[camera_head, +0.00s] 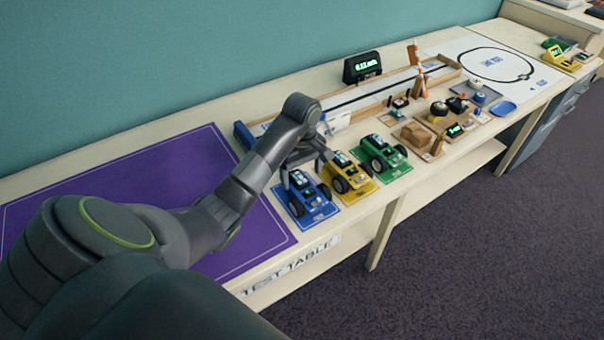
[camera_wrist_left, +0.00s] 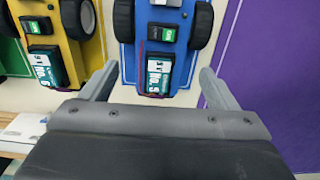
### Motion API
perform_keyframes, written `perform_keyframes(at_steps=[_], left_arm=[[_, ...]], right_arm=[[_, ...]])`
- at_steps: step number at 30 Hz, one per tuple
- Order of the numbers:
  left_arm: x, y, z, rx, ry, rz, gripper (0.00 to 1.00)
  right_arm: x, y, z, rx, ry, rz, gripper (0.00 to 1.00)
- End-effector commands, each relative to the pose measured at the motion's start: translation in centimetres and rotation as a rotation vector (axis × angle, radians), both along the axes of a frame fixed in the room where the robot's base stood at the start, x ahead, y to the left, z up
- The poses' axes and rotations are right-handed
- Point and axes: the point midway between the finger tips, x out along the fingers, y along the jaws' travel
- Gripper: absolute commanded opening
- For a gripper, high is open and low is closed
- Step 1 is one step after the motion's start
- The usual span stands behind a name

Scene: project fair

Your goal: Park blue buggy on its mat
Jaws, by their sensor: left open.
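The blue buggy (camera_head: 300,192) stands on its blue mat (camera_head: 318,217) at the front edge of the table, left of the yellow buggy. In the left wrist view the blue buggy (camera_wrist_left: 163,50) lies between the two fingers, its dark-wheeled end at the top. My left gripper (camera_head: 305,172) is open over the buggy's rear part in the head view. In the left wrist view the open fingers (camera_wrist_left: 157,80) stand on either side of the buggy's near end with gaps. The right gripper is not in view.
The yellow buggy (camera_head: 348,172) and green buggy (camera_head: 380,152) stand close by on the right. The purple mat (camera_head: 120,190) lies to the left, mostly clear. A long track (camera_head: 350,101) and a display (camera_head: 362,67) stand behind; small parts lie further right.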

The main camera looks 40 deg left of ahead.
Motion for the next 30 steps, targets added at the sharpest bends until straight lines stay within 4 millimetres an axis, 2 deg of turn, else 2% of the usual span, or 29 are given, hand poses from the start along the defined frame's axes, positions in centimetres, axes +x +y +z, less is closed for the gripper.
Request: perform_keyframes(at_steps=[1,21,25,30], left_arm=[[0.0,0.0,1.3,0.000,0.000,0.000,0.82],[0.0,0.0,9.4,0.000,0.000,0.000,0.82],[0.0,0.0,10.6,0.000,0.000,0.000,0.82],[0.0,0.0,11.2,0.000,0.000,0.000,0.82]], right_arm=[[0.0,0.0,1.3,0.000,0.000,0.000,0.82],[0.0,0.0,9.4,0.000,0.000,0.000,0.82],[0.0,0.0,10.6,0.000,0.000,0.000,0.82],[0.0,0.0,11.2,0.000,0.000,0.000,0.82]])
